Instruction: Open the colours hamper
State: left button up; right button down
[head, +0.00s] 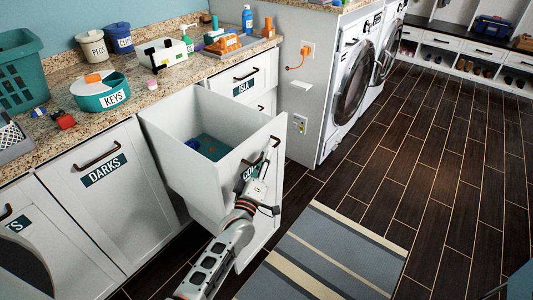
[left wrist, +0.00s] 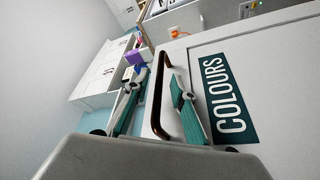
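The colours hamper (head: 190,165) is a white pull-out bin in the counter front, tilted or pulled well out, with its inside showing. Its dark teal label reads COLOURS (left wrist: 230,97) in the left wrist view; in the head view my gripper covers most of it. Its dark bar handle (left wrist: 163,90) runs between the two fingers of my left gripper (left wrist: 158,84). The fingers stand apart, one on each side of the bar, with a visible gap on at least one side. In the head view my left gripper (head: 260,172) is at the hamper's front panel. My right gripper is not in view.
A closed darks hamper (head: 120,195) is to the left. Teal and blue stuff (head: 212,147) lies inside the hamper. A striped rug (head: 325,255) covers the floor in front; wooden floor (head: 430,150) lies clear to the right.

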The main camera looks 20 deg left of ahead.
pick_arm(q)
jog(key=v, duration=1)
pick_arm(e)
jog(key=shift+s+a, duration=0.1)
pick_arm(q)
jog(key=shift+s, duration=0.1)
jog(key=s+f+m+g+h+p, duration=0.1)
jog(key=s+f+m+g, duration=0.4)
jog(key=s, duration=0.7)
jog(key=s+f+m+g+h+p, duration=0.1)
jog(key=s+f+m+g, duration=0.3)
jog(key=s+f+m, duration=0.6)
jog(key=s+m, duration=0.1)
jog(key=s, duration=0.2)
jog(key=shift+d+f+g+h, duration=0.2)
jog(key=shift+d+g+h, duration=0.1)
jog(key=shift+g, duration=0.1)
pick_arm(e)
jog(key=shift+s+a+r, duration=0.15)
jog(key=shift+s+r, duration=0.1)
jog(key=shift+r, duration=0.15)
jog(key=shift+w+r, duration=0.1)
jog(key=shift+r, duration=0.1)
